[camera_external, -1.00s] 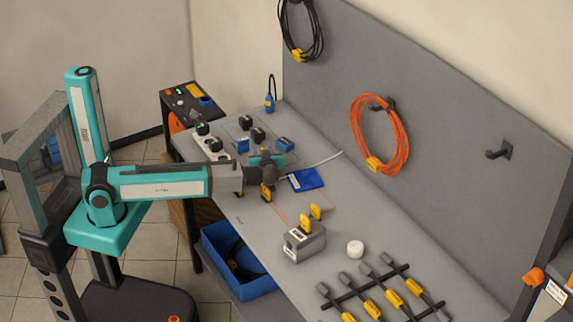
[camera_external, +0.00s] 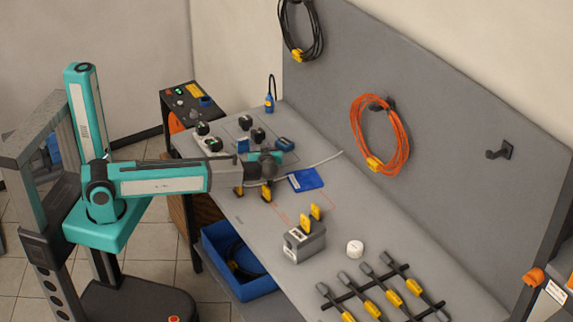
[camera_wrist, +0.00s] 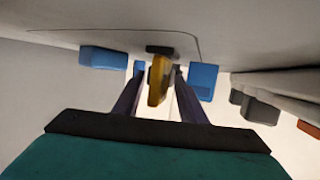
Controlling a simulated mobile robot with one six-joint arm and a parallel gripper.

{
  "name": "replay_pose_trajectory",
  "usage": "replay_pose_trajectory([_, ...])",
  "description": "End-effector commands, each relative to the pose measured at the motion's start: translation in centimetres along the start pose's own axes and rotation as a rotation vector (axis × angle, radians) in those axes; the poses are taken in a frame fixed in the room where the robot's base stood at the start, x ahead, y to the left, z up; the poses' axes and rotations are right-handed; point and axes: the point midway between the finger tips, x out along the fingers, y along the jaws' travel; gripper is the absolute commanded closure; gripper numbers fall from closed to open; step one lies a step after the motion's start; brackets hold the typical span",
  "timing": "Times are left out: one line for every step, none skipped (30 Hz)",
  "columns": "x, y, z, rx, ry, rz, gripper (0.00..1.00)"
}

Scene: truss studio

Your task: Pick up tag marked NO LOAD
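Two yellow tags stand near the bench's front edge in the external view, one left (camera_external: 239,192) and one right (camera_external: 267,193). No lettering is readable, so I cannot tell which is marked NO LOAD. My gripper (camera_external: 270,165) is over the bench just behind these tags, its fingers largely hidden by my wrist. In the wrist view, my gripper (camera_wrist: 157,88) has its two dark fingers apart. A yellow tag (camera_wrist: 156,82) shows between them, nearly edge-on against a dark base, with visible gaps beside it. I cannot match it surely to either tag outside.
A grey box (camera_external: 304,245) with yellow tags stands to the right, near a white round piece (camera_external: 355,248). A blue pad (camera_external: 306,180) lies close right of my gripper. Black knobs and blue blocks crowd the bench behind. Blue blocks flank the fingers (camera_wrist: 104,58).

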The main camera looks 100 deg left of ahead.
Motion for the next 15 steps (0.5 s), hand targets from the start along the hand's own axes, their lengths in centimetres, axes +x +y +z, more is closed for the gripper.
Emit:
replay_pose_trajectory([-0.01,0.0,-0.01,0.0,0.0,0.0,0.62])
replay_pose_trajectory([-0.02,0.0,-0.01,0.0,0.0,0.0,0.62])
replay_pose_trajectory([-0.02,0.0,-0.01,0.0,0.0,0.0,0.62])
replay_pose_trajectory([-0.02,0.01,-0.01,0.0,0.0,0.0,0.62])
replay_pose_trajectory([-0.02,0.01,-0.01,0.0,0.0,0.0,0.68])
replay_pose_trajectory([-0.02,0.01,-0.01,0.0,0.0,0.0,0.74])
replay_pose_trajectory([-0.02,0.01,-0.01,0.0,0.0,0.0,0.79])
replay_pose_trajectory([-0.02,0.01,-0.01,0.0,0.0,0.0,0.84])
replay_pose_trajectory([-0.02,0.01,-0.01,0.0,0.0,0.0,0.91])
replay_pose_trajectory([-0.02,0.01,-0.01,0.0,0.0,0.0,0.96])
replay_pose_trajectory([-0.02,0.01,-0.01,0.0,0.0,0.0,1.0])
replay_pose_trajectory([-0.02,0.01,-0.01,0.0,0.0,0.0,1.0])
replay_pose_trajectory([-0.02,0.01,-0.01,0.0,0.0,0.0,1.0])
replay_pose_trajectory([-0.03,0.01,-0.02,0.0,0.0,0.0,1.0])
replay_pose_trajectory([-0.03,0.01,-0.02,0.0,0.0,0.0,1.0])
